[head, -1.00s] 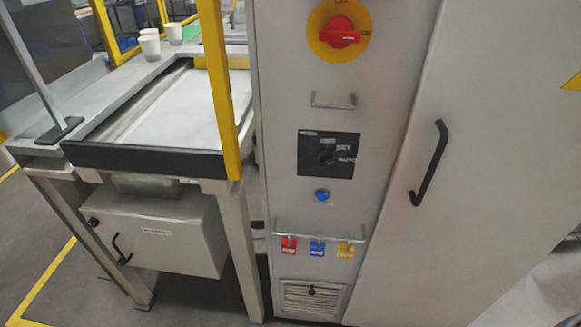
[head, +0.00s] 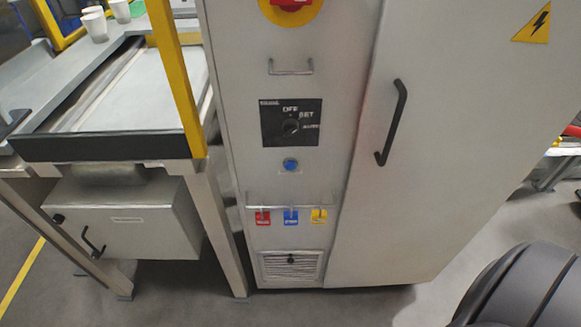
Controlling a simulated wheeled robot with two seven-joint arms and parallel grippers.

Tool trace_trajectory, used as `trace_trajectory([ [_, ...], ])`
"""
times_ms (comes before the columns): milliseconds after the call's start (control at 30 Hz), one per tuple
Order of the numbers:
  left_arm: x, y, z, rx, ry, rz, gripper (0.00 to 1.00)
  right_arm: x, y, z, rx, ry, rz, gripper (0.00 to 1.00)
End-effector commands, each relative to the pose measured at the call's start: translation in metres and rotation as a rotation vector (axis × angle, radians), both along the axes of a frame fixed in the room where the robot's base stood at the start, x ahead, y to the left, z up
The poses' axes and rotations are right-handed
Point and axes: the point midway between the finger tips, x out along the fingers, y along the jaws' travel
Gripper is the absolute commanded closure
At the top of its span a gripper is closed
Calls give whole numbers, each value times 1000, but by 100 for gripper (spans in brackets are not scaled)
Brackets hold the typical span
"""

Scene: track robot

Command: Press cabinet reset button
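The grey cabinet (head: 225,60) stands upright in the middle of the head view. Its round blue button (head: 290,165) sits on the narrow front panel, below a black selector switch plate (head: 291,122). A red rotary switch on a yellow disc (head: 291,8) is cut by the top edge. No label on the blue button can be read. Neither of my grippers shows. A dark rounded shape, which seems to be part of my own arm, shows at the bottom right, well apart from the button.
Red (head: 263,217), blue (head: 291,216) and yellow (head: 319,215) tags hang from a rail below the button. A black door handle (head: 391,122) sticks out at right. A conveyor table with a yellow post (head: 177,80) stands close at left. Floor shows in front of the cabinet.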

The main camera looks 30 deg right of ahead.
Motion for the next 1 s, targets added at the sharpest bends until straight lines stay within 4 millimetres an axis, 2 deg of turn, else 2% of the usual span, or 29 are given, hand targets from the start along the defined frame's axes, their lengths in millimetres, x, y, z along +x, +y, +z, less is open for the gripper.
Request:
trace_trajectory([
  [33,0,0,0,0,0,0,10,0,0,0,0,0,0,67],
  [200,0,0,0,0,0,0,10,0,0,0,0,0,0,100],
  [1000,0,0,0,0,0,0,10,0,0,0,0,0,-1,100],
])
